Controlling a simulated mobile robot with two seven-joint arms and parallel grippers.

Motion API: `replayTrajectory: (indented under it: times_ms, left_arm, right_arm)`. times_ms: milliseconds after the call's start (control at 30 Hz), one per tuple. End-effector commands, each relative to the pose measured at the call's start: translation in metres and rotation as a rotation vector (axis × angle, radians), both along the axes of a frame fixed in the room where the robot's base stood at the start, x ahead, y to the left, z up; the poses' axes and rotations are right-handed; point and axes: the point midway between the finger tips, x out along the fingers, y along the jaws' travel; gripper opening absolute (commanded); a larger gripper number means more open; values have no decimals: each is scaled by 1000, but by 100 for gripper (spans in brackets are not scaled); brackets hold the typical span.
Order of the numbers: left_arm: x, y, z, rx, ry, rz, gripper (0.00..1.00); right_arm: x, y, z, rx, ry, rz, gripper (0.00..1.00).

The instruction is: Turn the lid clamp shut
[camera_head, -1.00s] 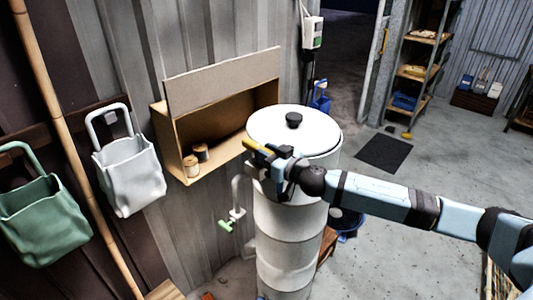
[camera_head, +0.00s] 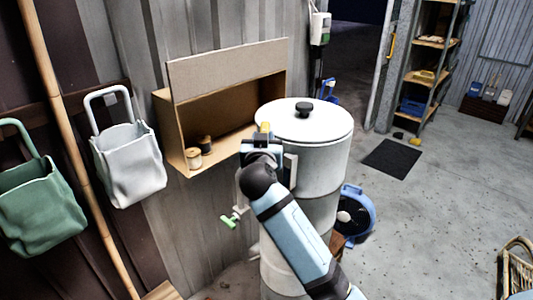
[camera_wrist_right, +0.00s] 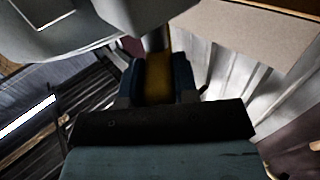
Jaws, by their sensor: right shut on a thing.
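The white drum (camera_head: 318,175) stands upright with a round white lid (camera_head: 300,122) on top and a black knob (camera_head: 304,108) at its centre. The yellow clamp handle (camera_head: 265,127) is at the lid's left rim, mostly hidden by my gripper. My right gripper (camera_head: 263,140) is shut on this handle. In the right wrist view the yellow handle (camera_wrist_right: 157,82) lies between the two dark fingers. I cannot tell how far the clamp is from the rim. My left gripper is not in view.
An open box shelf (camera_head: 225,147) with small spools is on the wall left of the drum. A green-handled tap (camera_head: 229,220) sits low beside the drum. White (camera_head: 130,165) and green (camera_head: 38,205) bags hang at left.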

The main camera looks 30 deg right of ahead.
Motion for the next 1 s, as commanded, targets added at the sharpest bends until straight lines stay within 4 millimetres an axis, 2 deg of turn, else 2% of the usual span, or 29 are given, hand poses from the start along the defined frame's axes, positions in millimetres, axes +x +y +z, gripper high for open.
replayTrajectory:
  times_ms: [33, 300, 367, 700, 1000]
  left_arm:
    - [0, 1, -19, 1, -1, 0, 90]
    - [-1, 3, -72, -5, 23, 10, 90]
    - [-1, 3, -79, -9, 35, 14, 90]
    - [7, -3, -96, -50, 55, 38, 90]
    - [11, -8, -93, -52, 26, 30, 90]
  right_arm:
    - [2, 3, -9, 9, -4, -45, 4]
    - [8, 9, -7, 4, -4, -298, 4]
    - [9, 10, -7, 3, -4, -350, 4]
    - [15, 13, -2, -3, -4, -591, 4]
    - [18, 13, 1, -5, -4, -691, 4]
